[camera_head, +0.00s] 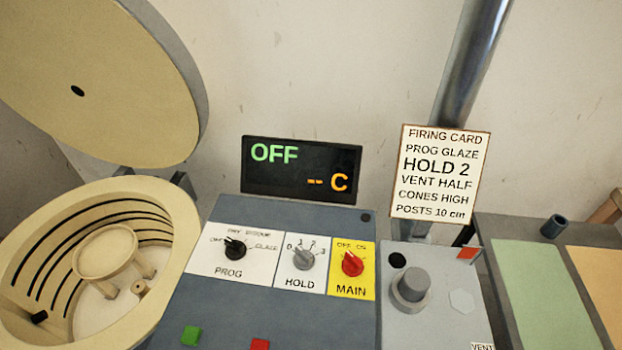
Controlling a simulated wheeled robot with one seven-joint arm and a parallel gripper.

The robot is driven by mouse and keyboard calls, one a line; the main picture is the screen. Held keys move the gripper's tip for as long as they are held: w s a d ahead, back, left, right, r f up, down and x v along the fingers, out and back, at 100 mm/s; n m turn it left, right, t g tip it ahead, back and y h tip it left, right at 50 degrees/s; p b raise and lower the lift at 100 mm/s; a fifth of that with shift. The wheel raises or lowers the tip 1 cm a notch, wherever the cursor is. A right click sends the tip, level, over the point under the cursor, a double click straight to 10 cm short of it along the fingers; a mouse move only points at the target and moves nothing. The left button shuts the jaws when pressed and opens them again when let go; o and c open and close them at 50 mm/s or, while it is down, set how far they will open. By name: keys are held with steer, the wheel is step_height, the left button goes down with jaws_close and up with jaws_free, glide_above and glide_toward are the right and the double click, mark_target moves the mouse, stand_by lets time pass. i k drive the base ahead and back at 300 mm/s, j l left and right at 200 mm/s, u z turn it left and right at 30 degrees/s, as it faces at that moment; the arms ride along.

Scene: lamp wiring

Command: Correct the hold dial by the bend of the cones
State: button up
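The grey HOLD dial (302,258) sits on a white plate in the middle of the control panel (225,300). Its scale runs 0, 1, 2, 3; the pointer is too small to read surely. The firing card (440,172) reads PROG GLAZE, HOLD 2, VENT HALF, CONES HIGH, POSTS 10 cm. The open kiln (168,222) at the left holds a round shelf (106,250) on short posts. I cannot make out cones or their bend. My gripper is not in view.
The black PROG dial (235,248) and red MAIN dial (352,263) flank HOLD. A green button (191,336) and red button (260,344) lie below. The display (301,170) reads OFF. A grey knob (410,287) stands up at right. The raised lid (120,60) overhangs the left.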

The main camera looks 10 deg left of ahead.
mark_target(303, 259)
steer(key=u, duration=0.75)
